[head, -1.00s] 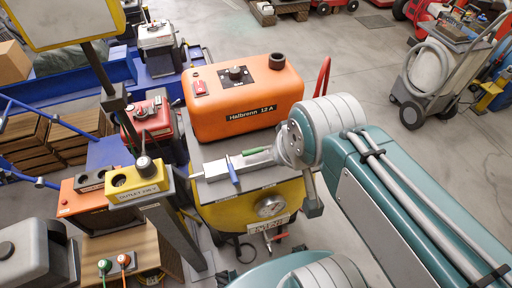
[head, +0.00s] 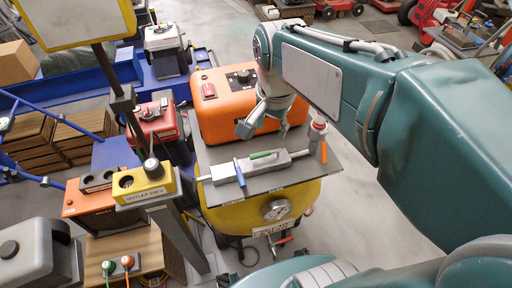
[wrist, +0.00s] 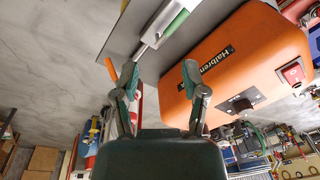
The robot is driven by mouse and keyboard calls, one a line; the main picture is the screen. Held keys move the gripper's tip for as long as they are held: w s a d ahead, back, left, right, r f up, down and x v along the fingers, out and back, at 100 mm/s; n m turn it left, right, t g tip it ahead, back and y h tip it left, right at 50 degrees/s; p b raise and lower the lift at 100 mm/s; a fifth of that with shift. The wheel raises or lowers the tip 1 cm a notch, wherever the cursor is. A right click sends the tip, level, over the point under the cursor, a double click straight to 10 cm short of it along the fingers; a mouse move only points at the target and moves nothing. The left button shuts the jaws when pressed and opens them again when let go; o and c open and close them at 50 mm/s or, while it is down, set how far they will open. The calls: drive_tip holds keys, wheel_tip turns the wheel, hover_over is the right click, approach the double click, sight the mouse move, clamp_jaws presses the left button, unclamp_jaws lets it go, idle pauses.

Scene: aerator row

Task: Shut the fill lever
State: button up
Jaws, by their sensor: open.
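A grey metal valve bar lies on the grey top plate (head: 290,178) of a yellow tank (head: 232,216). It carries a blue lever (head: 239,172) set across the bar, a green lever (head: 262,154) lying along it, and an orange lever (head: 324,152) at the right end, set across it. Labels on the plate's front edge are too small to read, so I cannot tell which lever is the fill one. My gripper (head: 264,130) is open and empty, above the plate behind the bar, apart from the levers. The wrist view shows the green lever (wrist: 176,22) and orange lever (wrist: 110,68) beyond its fingers.
An orange Halbrenn unit (head: 218,104) stands directly behind the bar, close to my gripper. A yellow outlet box (head: 145,186) on a post stands to the left. A round gauge (head: 276,209) is on the tank's front. Open floor lies right of the tank.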

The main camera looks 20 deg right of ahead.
sight(260, 153)
drive_tip(key=w+f+m+g, duration=0.3)
drive_tip(key=w+f+m, duration=0.1)
drive_tip(key=w+m, duration=0.4)
drive_tip(key=shift+g, duration=0.3)
drive_tip(key=f, duration=0.3)
drive_tip(key=s+f, duration=0.1)
drive_tip(key=f, duration=0.3)
drive_tip(key=s+f, duration=0.1)
drive_tip(key=f, duration=0.3)
drive_tip(key=shift+a+f, duration=0.1)
drive_tip(key=shift+f, duration=0.1)
clamp_jaws()
